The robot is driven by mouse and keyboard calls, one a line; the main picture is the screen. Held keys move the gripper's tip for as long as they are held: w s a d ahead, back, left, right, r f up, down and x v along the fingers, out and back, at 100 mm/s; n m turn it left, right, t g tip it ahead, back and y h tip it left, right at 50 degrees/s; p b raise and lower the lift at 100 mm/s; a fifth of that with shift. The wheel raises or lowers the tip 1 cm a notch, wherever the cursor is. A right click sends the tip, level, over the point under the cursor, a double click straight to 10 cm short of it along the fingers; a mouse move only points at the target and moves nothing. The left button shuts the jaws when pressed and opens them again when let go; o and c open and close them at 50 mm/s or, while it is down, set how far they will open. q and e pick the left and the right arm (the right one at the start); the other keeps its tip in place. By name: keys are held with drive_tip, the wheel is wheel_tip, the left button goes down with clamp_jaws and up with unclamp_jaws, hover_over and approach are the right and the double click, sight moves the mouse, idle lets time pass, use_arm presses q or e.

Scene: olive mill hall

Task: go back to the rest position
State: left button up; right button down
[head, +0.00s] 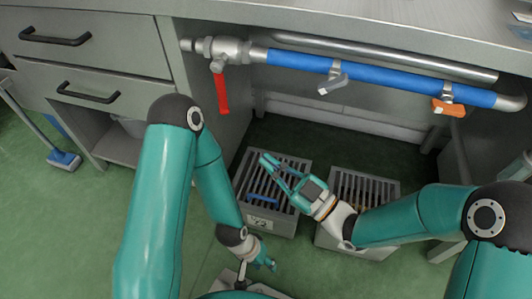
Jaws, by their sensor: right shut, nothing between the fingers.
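My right gripper (272,167) reaches in from the right and is shut with nothing between its fingers. It points up and left, above the left slatted grey crate (266,221). My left gripper (268,263) is low in the middle, below that crate in the picture. It is small and partly hidden by its own wrist, so I cannot tell whether its fingers are open.
A blue pipe (295,60) runs under the worktop, with red (221,95), grey (333,83) and orange (449,107) valve handles. A right grey crate (383,189) stands partly behind my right arm. Drawers (90,42) stand left.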

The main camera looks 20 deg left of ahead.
idle(0.4)
drive_tip(key=w+d+f+m+t+h+p, duration=0.1)
drive_tip(key=w+d+f+m+t+h, duration=0.55)
drive_tip(key=d, duration=0.45)
drive_tip(key=w+d+f+m+h, duration=0.1)
drive_tip(key=d+f+m+h, duration=0.4)
drive_tip(key=d+f, duration=0.5)
drive_tip(key=s+d+f+m+g+h+p, duration=0.1)
drive_tip(key=s+d+f+m+g+h, duration=0.4)
drive_tip(key=s+f, duration=0.45)
drive_tip(key=s+d+f+m+g, duration=0.2)
drive_tip(key=s+f+m+g, duration=0.25)
drive_tip(key=s, duration=0.45)
wheel_tip(320, 180, up, 38)
drive_tip(key=g+p, duration=0.1)
drive_tip(key=p, duration=3.7)
drive_tip(key=shift+s+f, duration=0.2)
drive_tip(key=shift+s, duration=0.05)
